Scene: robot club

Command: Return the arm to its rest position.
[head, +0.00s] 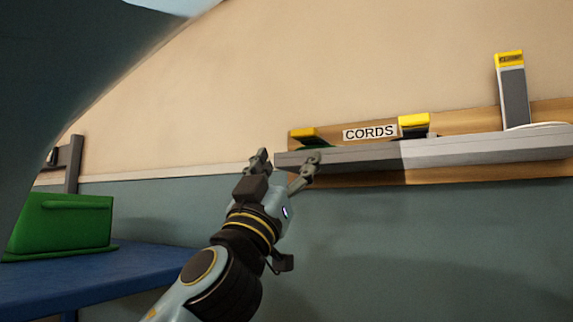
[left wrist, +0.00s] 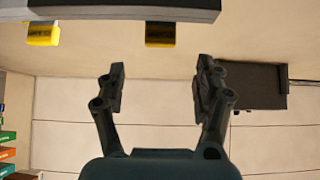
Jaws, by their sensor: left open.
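My left arm comes up from the bottom of the head view. Its left gripper (head: 283,172) is raised in front of the wall, by the left end of a grey rail. In the left wrist view the left gripper (left wrist: 160,85) has its two fingers spread apart with nothing between them. Whether a fingertip touches the rail cannot be told from the head view. My right gripper is in neither view.
The grey rail (head: 440,151) sits on a wooden board with a CORDS label (head: 370,132) and yellow-topped holders (head: 414,122). A green box (head: 62,222) stands on a blue table (head: 120,273) at left. A dark box (left wrist: 252,86) shows in the left wrist view.

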